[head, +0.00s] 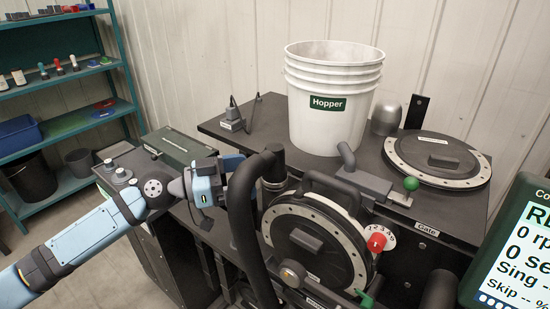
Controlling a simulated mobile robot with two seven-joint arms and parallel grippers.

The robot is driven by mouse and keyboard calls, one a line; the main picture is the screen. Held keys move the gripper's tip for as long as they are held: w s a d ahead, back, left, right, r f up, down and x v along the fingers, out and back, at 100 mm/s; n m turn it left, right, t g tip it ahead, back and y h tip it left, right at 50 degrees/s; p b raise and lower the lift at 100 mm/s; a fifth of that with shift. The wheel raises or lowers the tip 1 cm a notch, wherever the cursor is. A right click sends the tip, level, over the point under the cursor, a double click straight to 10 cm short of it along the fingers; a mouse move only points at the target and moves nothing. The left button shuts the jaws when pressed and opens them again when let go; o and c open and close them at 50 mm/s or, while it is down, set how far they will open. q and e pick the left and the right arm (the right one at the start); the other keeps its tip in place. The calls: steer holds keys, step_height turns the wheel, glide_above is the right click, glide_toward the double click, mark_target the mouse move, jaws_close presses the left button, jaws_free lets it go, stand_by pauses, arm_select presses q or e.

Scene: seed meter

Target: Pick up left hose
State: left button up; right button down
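The black hose (240,208) bends down from a fitting at the seed meter's upper left and runs down in front of the bench. My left gripper (224,188) is just left of the hose's upper bend and points right at it. Its fingers look spread, one pale blue finger above and a dark one below. The hose hides part of the far finger's surroundings, so I cannot tell whether they touch. My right gripper is out of view.
The seed meter disc (315,245) with its red dial (377,242) stands right of the hose. The white hopper bucket (330,100), a round lid (437,160) and a green-knobbed gate lever (411,184) are on the bench. A green box (178,146) is behind my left arm. A display (515,245) stands at right.

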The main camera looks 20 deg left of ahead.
mark_target(272, 169)
arm_select(q)
steer(key=p+x, duration=0.1)
steer(key=x, duration=0.1)
steer(key=p+x, duration=0.1)
steer(key=x, duration=0.1)
steer(key=p+x, duration=0.1)
steer(key=x, duration=0.1)
steer(key=shift+a+r, duration=0.1)
steer(key=shift+r, duration=0.2)
steer(key=shift+w+d+f+p, duration=0.2)
steer(key=shift+w+d+p, duration=0.1)
steer(key=shift+d+p, duration=0.15)
steer(key=shift+a, duration=0.1)
steer(key=shift+c, duration=1.3)
steer(key=c, duration=0.9)
steer(key=shift+r, duration=0.1)
